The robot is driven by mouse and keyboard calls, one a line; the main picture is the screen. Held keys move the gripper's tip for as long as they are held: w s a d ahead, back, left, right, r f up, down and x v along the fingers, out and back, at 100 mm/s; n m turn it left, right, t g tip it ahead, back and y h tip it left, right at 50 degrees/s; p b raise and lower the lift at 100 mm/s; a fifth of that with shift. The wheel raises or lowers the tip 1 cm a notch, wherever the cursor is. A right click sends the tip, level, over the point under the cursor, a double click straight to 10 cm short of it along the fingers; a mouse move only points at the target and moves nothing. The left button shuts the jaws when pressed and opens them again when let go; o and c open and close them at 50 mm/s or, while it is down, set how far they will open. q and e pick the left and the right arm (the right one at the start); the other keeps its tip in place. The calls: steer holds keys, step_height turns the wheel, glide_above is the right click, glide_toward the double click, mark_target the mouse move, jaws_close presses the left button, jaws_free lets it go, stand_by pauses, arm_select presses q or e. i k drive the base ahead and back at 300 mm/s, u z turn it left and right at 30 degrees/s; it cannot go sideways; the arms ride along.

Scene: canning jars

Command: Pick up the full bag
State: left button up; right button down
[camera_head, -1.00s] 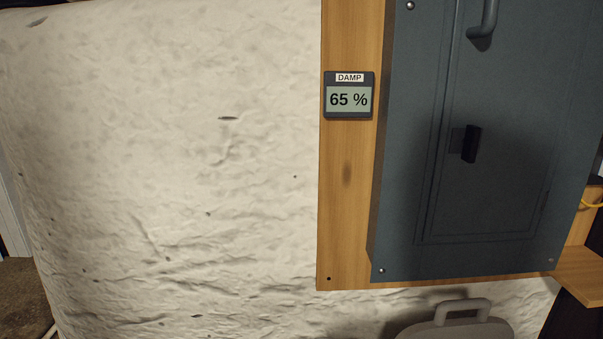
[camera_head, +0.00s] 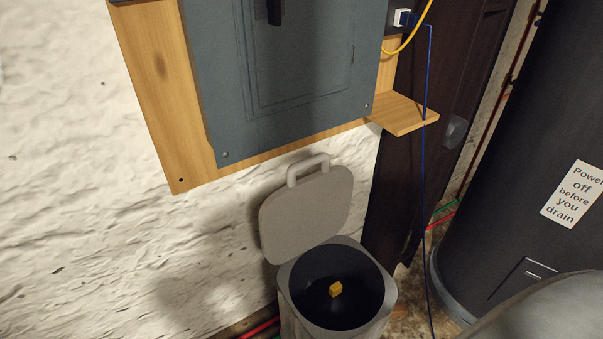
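A grey bin (camera_head: 288,300) stands on the floor against the white wall, with its handled lid (camera_head: 305,215) raised. A black bag or liner (camera_head: 312,262) fills the inside of the bin. A small yellow piece (camera_head: 336,288) sits in the middle of the black; I cannot tell if it is a tie on the bag or a loose thing. How full the bag is cannot be told. Neither of my grippers is in view.
A grey electrical cabinet (camera_head: 285,60) on a wooden board (camera_head: 150,70) and a small wooden shelf (camera_head: 402,113) hang above the bin. A large dark tank (camera_head: 500,200) stands at the right. A blue cord (camera_head: 424,180) hangs between bin and tank.

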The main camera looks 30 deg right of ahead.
mark_target(330, 303)
steer(key=z, duration=2.95)
steer(key=i, duration=0.8)
steer(key=u, duration=2.9)
